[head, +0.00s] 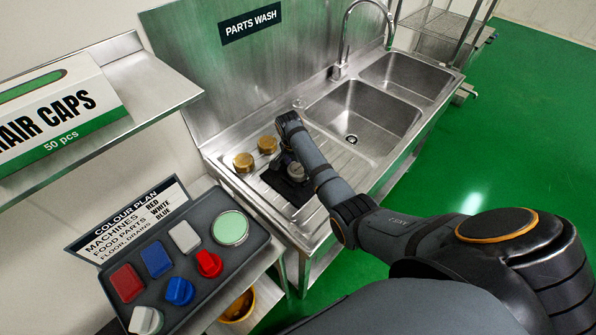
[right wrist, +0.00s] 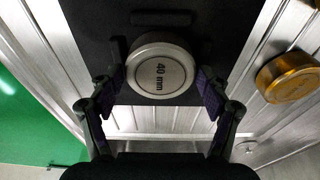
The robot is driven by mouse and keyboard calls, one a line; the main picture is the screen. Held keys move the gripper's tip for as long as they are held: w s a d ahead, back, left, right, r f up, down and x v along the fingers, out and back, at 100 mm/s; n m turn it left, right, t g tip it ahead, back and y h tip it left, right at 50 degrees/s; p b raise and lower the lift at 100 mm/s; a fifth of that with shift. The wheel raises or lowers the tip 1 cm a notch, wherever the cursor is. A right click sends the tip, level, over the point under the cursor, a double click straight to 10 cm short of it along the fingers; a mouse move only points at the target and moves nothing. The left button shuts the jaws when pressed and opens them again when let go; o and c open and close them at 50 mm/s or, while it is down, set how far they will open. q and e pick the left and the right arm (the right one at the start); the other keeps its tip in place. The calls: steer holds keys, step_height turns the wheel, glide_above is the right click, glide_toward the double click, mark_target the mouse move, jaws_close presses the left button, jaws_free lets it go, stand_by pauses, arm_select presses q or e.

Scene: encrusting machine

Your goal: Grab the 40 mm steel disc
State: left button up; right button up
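The steel disc, marked "40 mm", shows in the right wrist view (right wrist: 160,68) on a black mat (right wrist: 185,17). In the head view it is a small grey shape (head: 295,171), partly hidden by my right arm. My right gripper (right wrist: 162,82) points down at the disc, its two fingers apart with one on each side of it. Narrow gaps seem to show between the finger pads and the disc; I see no clear grip. My left gripper is not in view.
Two brass discs (head: 244,162) (head: 267,144) stand beside the mat on the ribbed drainboard; one shows in the wrist view (right wrist: 288,77). Sink basins (head: 362,115) lie to the right. A tray of coloured pieces (head: 205,285) is at lower left, below a shelf with a box (head: 55,112).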

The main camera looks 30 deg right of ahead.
steer(key=c, duration=1)
steer(key=shift+c, duration=0.5)
steer(key=shift+w+r+b, duration=0.15)
steer(key=shift+r+b, duration=0.35)
steer(key=shift+r, duration=0.05)
steer(key=shift+d+r+b, duration=0.1)
steer(key=shift+r+b, duration=0.35)
steer(key=shift+r, duration=0.2)
arm_select(q)
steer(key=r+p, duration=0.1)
steer(key=p, duration=0.1)
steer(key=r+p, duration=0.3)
steer(key=p, duration=0.1)
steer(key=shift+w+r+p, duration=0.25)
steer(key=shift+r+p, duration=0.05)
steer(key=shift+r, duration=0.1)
arm_select(e)
steer(key=s+r, duration=1)
steer(key=s, duration=0.4)
steer(key=shift+s+r, duration=0.15)
steer(key=shift+r, duration=0.15)
